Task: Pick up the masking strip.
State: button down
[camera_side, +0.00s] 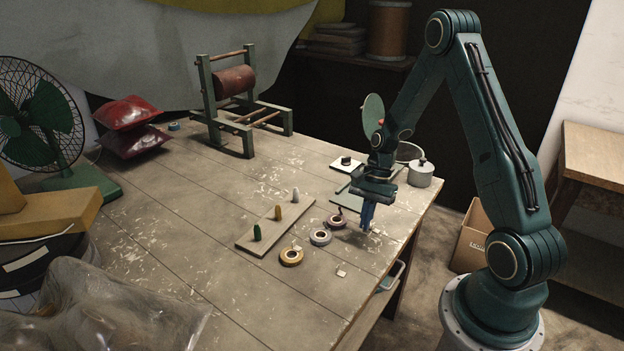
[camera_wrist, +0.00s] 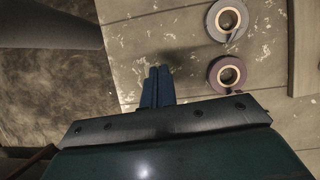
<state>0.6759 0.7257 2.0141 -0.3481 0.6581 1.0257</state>
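Three tape rolls lie flat on the bench: a tan roll (camera_side: 282,258), a grey roll (camera_side: 313,239) and a mauve roll (camera_side: 330,222). The tan one looks most like masking tape; a small pale tab (camera_side: 297,247) shows at its far edge. I cannot make out a separate masking strip for certain. My gripper (camera_side: 366,226) points down over the bench, right of the rolls. Its blue fingers are together, with nothing visible between them. In the wrist view, my gripper (camera_wrist: 159,70) is left of the mauve roll (camera_wrist: 213,75) and the grey roll (camera_wrist: 213,22); the tan roll is out of view.
A board (camera_side: 268,234) with green, tan and grey pegs lies left of the rolls. A small pale square (camera_side: 341,273) lies near the front edge. A pot (camera_side: 420,176) and plates stand behind my gripper. A wooden winding frame (camera_side: 246,134) is at the back.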

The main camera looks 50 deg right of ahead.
notch_tip(320, 180, up, 16)
dwell(0.5)
jog(key=shift+r, duration=1.65)
dwell(0.7)
